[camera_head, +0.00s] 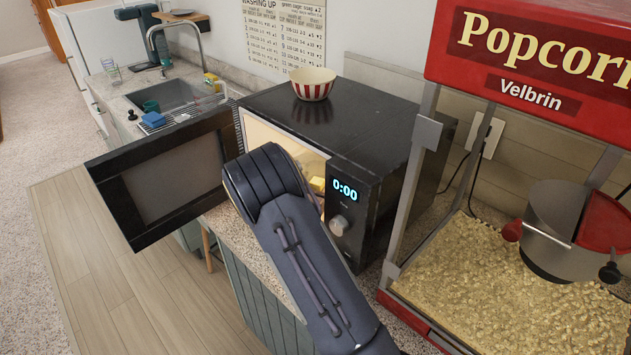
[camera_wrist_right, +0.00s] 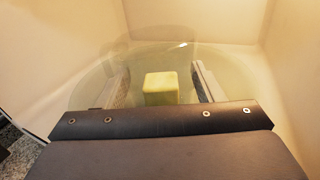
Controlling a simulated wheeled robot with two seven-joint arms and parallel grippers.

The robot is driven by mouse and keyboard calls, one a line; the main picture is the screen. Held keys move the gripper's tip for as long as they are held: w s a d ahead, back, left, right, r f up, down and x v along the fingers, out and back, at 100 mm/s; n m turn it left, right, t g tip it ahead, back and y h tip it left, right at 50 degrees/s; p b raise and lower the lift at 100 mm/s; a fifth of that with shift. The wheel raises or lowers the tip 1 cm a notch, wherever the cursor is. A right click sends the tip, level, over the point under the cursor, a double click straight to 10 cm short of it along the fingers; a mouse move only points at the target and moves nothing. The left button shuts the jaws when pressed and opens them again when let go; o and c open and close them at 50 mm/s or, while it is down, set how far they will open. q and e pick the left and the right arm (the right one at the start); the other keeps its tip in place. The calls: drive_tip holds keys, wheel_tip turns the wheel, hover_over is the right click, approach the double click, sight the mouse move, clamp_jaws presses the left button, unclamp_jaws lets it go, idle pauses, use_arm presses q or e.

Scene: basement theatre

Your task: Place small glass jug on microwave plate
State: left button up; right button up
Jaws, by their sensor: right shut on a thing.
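My right arm reaches into the open microwave (camera_head: 385,124) in the head view and hides its own gripper there. In the right wrist view, the fingers of my right gripper (camera_wrist_right: 161,72) stand apart, shut on a clear see-through thing that I take for the small glass jug (camera_wrist_right: 160,61); its outline is very faint. The round glass microwave plate (camera_wrist_right: 240,85) lies around and below the fingers. Whether the jug touches the plate I cannot tell. A pale yellow block (camera_wrist_right: 160,88) shows between the fingers; it also shows inside the microwave in the head view (camera_head: 317,184). My left gripper is not in view.
The microwave door (camera_head: 168,180) is swung open to the left. A red-and-white striped bowl (camera_head: 312,84) stands on the microwave. A popcorn machine (camera_head: 533,120) stands close on the right. A sink (camera_head: 178,97) lies beyond the door.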

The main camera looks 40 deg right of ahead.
drive_tip(key=shift+f, duration=0.1)
drive_tip(key=o, duration=1.2)
drive_tip(key=shift+a, duration=0.2)
drive_tip(key=b+v, duration=0.2)
drive_tip(key=v, duration=0.8)
drive_tip(key=shift+s+a, duration=0.2)
drive_tip(key=shift+a, duration=0.15)
drive_tip(key=shift+s+a+r, duration=0.2)
drive_tip(key=shift+s+a, duration=0.1)
drive_tip(key=shift+a, duration=0.1)
